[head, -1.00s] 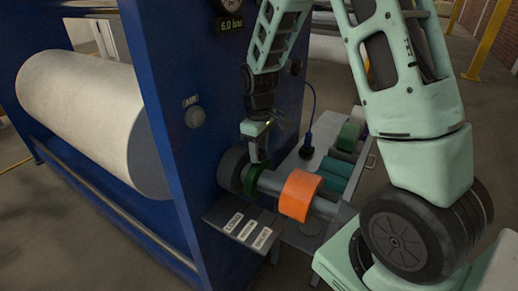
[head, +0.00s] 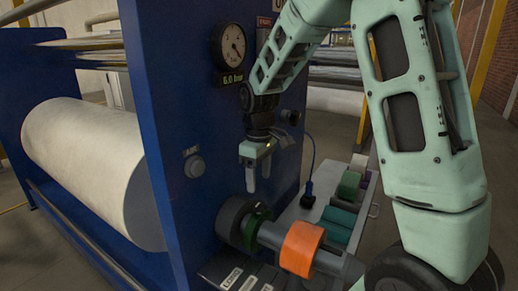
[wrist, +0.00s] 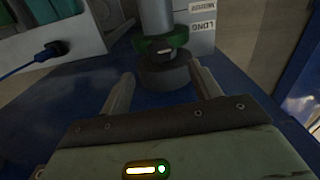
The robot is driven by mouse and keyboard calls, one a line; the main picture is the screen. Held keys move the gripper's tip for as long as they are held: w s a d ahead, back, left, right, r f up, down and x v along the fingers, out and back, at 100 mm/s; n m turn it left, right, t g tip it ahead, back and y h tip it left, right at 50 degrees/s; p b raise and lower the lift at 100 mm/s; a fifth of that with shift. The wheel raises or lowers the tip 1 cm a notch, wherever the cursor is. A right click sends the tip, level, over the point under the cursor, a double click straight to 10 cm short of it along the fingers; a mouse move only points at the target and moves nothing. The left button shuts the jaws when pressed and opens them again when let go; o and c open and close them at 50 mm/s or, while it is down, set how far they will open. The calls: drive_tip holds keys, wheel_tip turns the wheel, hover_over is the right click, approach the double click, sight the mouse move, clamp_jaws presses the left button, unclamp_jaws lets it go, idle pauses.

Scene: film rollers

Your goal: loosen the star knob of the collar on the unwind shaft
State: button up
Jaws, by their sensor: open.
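The unwind shaft (head: 338,263) sticks out of the blue machine side, with a dark hub (head: 232,213) at its root. The green collar (head: 252,232) sits just outside the hub; in the wrist view the collar (wrist: 152,43) is ahead, beyond my fingertips. A small pale piece shows at the collar in the wrist view; I cannot tell whether it is the star knob. An orange ring (head: 300,248) is farther out on the shaft. My gripper (head: 259,182) is open and empty, fingers pointing down, above the collar and apart from it. The fingers (wrist: 163,82) show spread in the wrist view.
The blue machine side (head: 190,110) stands close to my gripper. Labelled dark plates (head: 235,275) lie below the shaft. A trolley with green rolls (head: 338,218) and a blue cable (head: 310,165) are behind. A large white roll (head: 85,165) is at left.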

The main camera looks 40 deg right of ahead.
wheel_tip(320, 180, up, 10)
drive_tip(key=b, duration=0.1)
drive_tip(key=shift+f, duration=0.1)
idle(0.5)
